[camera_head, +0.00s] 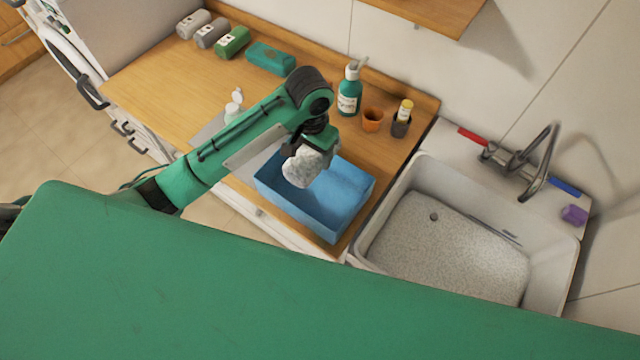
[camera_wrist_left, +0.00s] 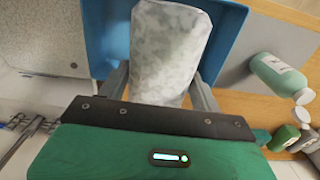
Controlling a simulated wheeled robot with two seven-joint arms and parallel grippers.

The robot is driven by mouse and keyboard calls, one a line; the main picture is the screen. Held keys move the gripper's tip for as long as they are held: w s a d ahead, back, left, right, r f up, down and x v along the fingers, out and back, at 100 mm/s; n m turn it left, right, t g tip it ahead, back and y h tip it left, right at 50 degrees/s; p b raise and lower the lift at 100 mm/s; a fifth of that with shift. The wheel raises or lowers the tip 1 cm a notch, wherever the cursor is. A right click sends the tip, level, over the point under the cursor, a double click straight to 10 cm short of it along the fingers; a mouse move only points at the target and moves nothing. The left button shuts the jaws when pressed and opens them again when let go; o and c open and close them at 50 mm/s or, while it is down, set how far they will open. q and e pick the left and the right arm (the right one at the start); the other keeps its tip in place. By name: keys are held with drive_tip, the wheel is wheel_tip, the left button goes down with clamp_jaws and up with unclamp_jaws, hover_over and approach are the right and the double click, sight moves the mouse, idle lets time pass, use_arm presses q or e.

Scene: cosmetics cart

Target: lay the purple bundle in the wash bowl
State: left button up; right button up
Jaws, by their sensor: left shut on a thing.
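My left gripper (camera_head: 318,148) is shut on a pale grey-white mottled bundle (camera_head: 300,168), not a purple one. It holds the bundle over the blue rectangular wash bowl (camera_head: 335,214) on the wooden counter. In the left wrist view the grey-white bundle (camera_wrist_left: 168,50) sits between the two fingers of the left gripper (camera_wrist_left: 160,88), with the blue bowl (camera_wrist_left: 98,30) behind it. I cannot tell whether the bundle touches the bowl. The only purple thing is a small block (camera_head: 574,214) right of the sink. My right gripper is not in view.
Two greyish rolls (camera_head: 211,33) and a green one (camera_head: 233,42) lie at the back left beside a teal box (camera_head: 270,57). The sink (camera_head: 450,245) is at right.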

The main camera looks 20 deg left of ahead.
use_arm(q)
wheel_tip(320, 180, down, 15)
drive_tip(key=shift+d, duration=0.1)
drive_tip(key=shift+f, duration=0.4)
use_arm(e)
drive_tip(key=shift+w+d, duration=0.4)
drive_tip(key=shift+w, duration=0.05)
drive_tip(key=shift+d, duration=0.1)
use_arm(q)
drive_tip(key=o, duration=0.8)
drive_tip(key=shift+f, duration=0.15)
drive_tip(key=shift+o, duration=0.4)
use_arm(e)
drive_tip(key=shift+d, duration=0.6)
